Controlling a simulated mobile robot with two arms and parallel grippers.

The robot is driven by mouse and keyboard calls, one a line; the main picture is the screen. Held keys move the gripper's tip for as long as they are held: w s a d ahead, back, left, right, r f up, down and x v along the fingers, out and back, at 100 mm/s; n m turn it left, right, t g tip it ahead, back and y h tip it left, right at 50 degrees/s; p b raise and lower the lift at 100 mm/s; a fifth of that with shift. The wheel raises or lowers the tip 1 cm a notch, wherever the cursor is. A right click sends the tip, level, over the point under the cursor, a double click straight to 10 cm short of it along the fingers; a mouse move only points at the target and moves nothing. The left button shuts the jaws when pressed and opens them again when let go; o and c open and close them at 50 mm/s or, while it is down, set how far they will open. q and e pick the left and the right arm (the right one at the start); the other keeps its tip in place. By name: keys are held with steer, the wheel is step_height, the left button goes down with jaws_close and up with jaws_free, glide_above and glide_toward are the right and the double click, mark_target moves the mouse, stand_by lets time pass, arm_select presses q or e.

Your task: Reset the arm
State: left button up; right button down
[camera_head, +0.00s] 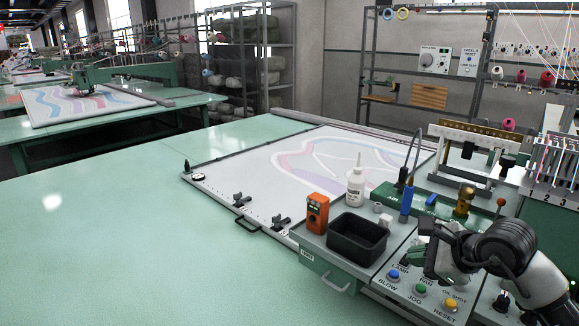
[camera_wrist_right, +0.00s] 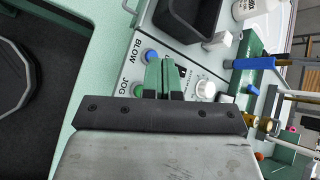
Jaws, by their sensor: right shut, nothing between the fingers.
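My right gripper (camera_head: 425,252) hangs over the control panel (camera_head: 362,262) at the lower right, its arm coming in from the right edge. In the right wrist view its green fingers (camera_wrist_right: 163,78) are together, with nothing between them. A blue button (camera_wrist_right: 152,56) marked BLOW and a green button (camera_wrist_right: 138,90) marked JOG lie beside the fingers, apart from them as far as I can tell. The head view also shows the blue button (camera_head: 393,275), the green button (camera_head: 421,289) and a yellow button (camera_head: 450,304) marked RESET. My left gripper is not in view.
A black bin (camera_head: 358,239), an orange device (camera_head: 317,213) and a white bottle (camera_head: 356,186) stand by the panel. Behind is a white tufting frame (camera_head: 235,176) with a drawn pattern. The green table (camera_head: 120,240) at left is clear. Thread racks stand at right.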

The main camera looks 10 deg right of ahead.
steer(key=s+a+r+m+t+y, duration=0.2)
steer(key=a+m+y, duration=0.2)
steer(key=a+y, duration=0.15)
steer(key=s+a+r+m+t+y, duration=0.2)
steer(key=s+a+m+t+y, duration=0.1)
steer(key=a+y, duration=0.3)
steer(key=s+d+f+m+t+h, duration=0.2)
steer(key=d+f+m+h, duration=0.3)
steer(key=m+h, duration=0.8)
steer(key=s+d+f+m+t+h, duration=0.2)
steer(key=d+f+m+h, duration=0.35)
steer(key=m, duration=1.45)
steer(key=s+a+f+m+g+y, duration=0.1)
steer(key=s+a+f+m+g, duration=0.3)
steer(key=s+f+g, duration=0.4)
steer(key=s+a+f+m+g+y, duration=0.1)
steer(key=s+a+f+m+g, duration=0.25)
steer(key=s+f+g, duration=0.45)
step_height(320, 180, down, 27)
steer(key=s, duration=0.3)
steer(key=s+d+f, duration=0.2)
steer(key=s+f, duration=1.4)
steer(key=shift+d+f+g, duration=0.25)
steer(key=shift+g, duration=0.05)
